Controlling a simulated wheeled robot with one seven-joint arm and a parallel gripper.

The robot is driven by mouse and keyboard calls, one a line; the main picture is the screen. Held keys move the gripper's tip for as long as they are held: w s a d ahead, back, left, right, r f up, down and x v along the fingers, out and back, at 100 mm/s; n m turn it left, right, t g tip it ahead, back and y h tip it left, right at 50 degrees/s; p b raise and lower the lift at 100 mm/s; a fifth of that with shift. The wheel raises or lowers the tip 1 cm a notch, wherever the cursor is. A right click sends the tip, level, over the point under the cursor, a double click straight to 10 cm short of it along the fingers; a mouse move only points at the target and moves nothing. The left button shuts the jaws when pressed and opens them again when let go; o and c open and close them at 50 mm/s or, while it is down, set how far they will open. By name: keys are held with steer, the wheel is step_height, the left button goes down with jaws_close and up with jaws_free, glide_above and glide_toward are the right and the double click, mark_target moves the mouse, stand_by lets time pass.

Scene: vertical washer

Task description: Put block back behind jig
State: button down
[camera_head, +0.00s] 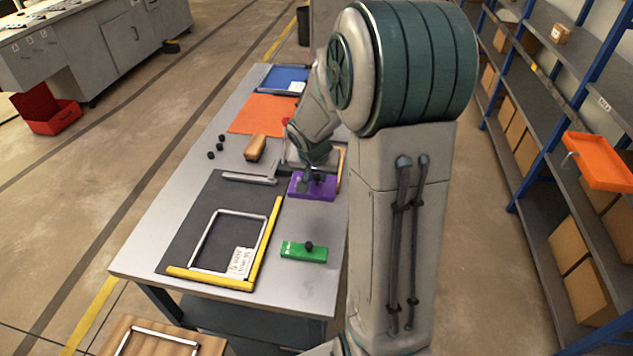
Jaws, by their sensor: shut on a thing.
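A purple block (319,192) with a dark knob is on or just above the grey table, right of the dark mat. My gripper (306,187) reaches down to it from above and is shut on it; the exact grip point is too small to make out. The jig is a yellow L-shaped fence (262,245) on the dark mat (195,215). A white rectangular frame (202,235) with a paper label lies inside its corner.
Behind the mat lie a grey metal bar tool (248,179), a wooden-looking brush or block (255,148) and several black knobs (220,138). An orange sheet (262,114) and blue tray (278,75) are at the far end. Shelving (560,70) stands right. My arm hides the table's right side.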

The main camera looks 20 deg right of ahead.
steer(key=shift+d, duration=0.2)
step_height(320, 180, down, 9)
steer(key=b, duration=0.6)
steer(key=shift+a+b, duration=0.15)
steer(key=shift+b, duration=0.25)
steer(key=shift+f+b, duration=0.65)
steer(key=shift+b, duration=0.15)
steer(key=shift+s+a+f+b, duration=0.1)
steer(key=shift+s+b, duration=0.05)
steer(key=shift+b, duration=0.25)
steer(key=c, duration=1.2)
jaws_free()
steer(key=shift+c, duration=0.2)
